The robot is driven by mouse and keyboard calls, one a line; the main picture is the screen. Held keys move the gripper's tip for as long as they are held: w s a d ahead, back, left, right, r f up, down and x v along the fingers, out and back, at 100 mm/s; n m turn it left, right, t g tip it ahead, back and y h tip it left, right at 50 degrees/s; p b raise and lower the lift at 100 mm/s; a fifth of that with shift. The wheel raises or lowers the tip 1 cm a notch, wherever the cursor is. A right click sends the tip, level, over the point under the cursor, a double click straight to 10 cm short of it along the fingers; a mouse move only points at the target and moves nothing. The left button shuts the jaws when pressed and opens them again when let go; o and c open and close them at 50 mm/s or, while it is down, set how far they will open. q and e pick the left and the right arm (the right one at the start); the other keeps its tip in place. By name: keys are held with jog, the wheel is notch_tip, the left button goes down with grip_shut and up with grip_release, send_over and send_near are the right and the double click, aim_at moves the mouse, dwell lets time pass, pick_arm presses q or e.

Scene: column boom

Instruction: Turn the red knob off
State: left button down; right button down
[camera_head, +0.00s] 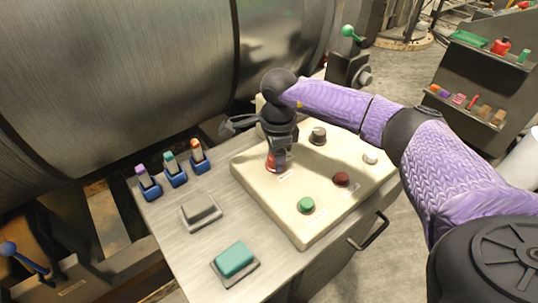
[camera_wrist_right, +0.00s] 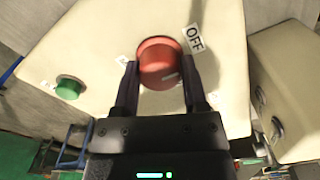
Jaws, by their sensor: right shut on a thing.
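The red knob (camera_head: 274,160) stands on the cream control panel (camera_head: 240,166) in the head view, partly hidden by my right gripper (camera_head: 278,158). In the right wrist view the red knob (camera_wrist_right: 159,62) sits between the two fingers of my right gripper (camera_wrist_right: 160,82), which is shut on it. A short pale mark shows on the knob's lower right. An "OFF" label (camera_wrist_right: 195,39) is on the panel to the upper right of the knob in that view. My left gripper is not in view.
The panel also carries a green button (camera_head: 306,205), a dark red button (camera_head: 341,179), a black knob (camera_head: 318,136) and a white knob (camera_head: 370,157). Left of it are a teal block (camera_head: 235,260), a grey block (camera_head: 199,207) and marker holders. A large metal drum (camera_head: 120,70) stands behind.

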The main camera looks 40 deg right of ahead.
jog(key=shift+s+a+f, duration=0.1)
jog(key=shift+a, duration=0.05)
dwell(0.3)
jog(key=shift+c, duration=0.6)
grip_release()
jog(key=shift+a, duration=0.1)
notch_tip(320, 180, up, 10)
jog(key=p, duration=0.2)
